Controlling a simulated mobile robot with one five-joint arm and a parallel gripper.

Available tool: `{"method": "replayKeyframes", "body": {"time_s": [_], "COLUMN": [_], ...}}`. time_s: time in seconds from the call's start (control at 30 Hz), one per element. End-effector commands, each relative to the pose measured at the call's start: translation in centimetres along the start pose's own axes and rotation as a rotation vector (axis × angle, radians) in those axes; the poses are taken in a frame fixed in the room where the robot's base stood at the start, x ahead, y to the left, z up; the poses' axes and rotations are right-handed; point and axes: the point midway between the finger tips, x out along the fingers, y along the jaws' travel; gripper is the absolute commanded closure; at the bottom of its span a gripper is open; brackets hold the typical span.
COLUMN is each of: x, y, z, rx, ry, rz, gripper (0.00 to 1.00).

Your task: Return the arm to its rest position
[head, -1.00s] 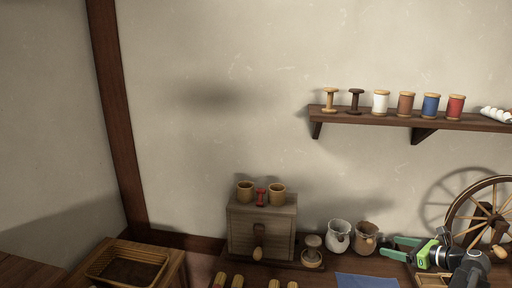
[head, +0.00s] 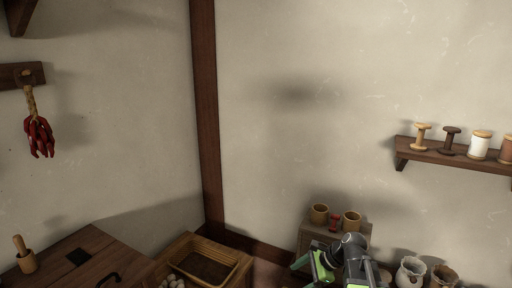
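My gripper (head: 301,272) is at the bottom of the head view, right of centre. Its green-and-dark fingers point left and stand apart, with nothing seen between them. My dark grey wrist is beside it and covers part of the small wooden drawer box (head: 308,235). The gripper appears in front of this box; I cannot tell the gap between them.
Two small tan pots (head: 319,214) and a red item (head: 334,222) stand on the box. Jars (head: 411,272) are at right. A wicker basket (head: 232,272) and a dark wooden table (head: 92,252) are at left. A spool shelf (head: 455,158) is on the wall.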

Motion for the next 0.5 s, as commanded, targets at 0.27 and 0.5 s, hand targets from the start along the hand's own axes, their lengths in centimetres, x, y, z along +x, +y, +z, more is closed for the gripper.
{"method": "replayKeyframes", "body": {"time_s": [0.27,0.5], "x": [3.6,0.7], "y": [6.4,8.7], "z": [4.8,-0.3], "rx": [-0.749,-1.218], "ry": [0.228,0.327], "rz": [0.339,0.604], "gripper": [0.24,0.24]}}
